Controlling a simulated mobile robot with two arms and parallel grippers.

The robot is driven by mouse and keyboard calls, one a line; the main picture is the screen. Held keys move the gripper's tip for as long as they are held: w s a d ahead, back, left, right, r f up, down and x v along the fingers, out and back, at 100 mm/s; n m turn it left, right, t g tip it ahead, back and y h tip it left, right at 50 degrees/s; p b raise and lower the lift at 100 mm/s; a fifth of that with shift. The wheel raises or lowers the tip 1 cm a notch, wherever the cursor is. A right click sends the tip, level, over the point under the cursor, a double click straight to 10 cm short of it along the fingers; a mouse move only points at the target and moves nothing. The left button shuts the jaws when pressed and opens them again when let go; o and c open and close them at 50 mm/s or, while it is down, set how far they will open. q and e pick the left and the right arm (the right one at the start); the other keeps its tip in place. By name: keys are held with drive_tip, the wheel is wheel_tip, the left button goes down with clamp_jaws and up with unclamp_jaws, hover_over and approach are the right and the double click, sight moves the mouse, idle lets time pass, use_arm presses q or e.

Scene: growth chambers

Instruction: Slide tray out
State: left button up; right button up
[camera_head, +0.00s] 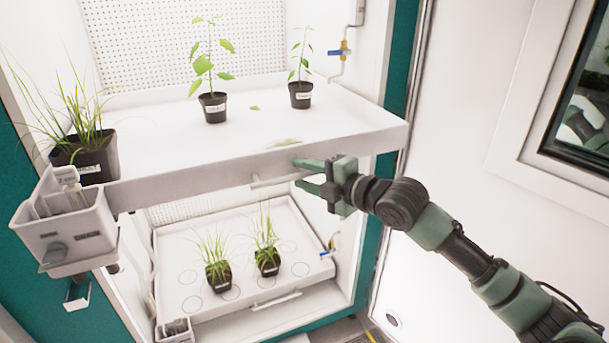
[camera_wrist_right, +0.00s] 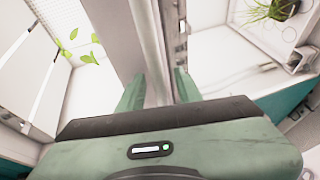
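The white upper tray (camera_head: 345,143) sits in the growth chamber, and its front edge stands out past the teal frame. On it are a potted grass (camera_head: 86,158) at the left and two potted leafy plants (camera_head: 212,108) (camera_head: 300,95) farther back. A white bar handle (camera_head: 268,182) runs along the tray's front. My right gripper (camera_head: 297,175) is at the handle's right end, one finger above and one below it. Its fingers are apart; contact is not clear. In the right wrist view my gripper (camera_wrist_right: 158,92) has a pale strip between its fingers. My left gripper is not in view.
A lower tray (camera_head: 175,260) with two potted grasses (camera_head: 217,275) is below. A white holder box (camera_head: 65,235) hangs at the upper tray's left front corner. A blue-handled valve (camera_head: 340,50) is at the back right. A white wall with a dark window (camera_head: 585,120) stands to the right.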

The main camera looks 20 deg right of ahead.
drive_tip(key=b+v, duration=0.2)
drive_tip(key=v, duration=0.5)
drive_tip(key=shift+s+b, duration=0.3)
drive_tip(key=shift+d, duration=0.15)
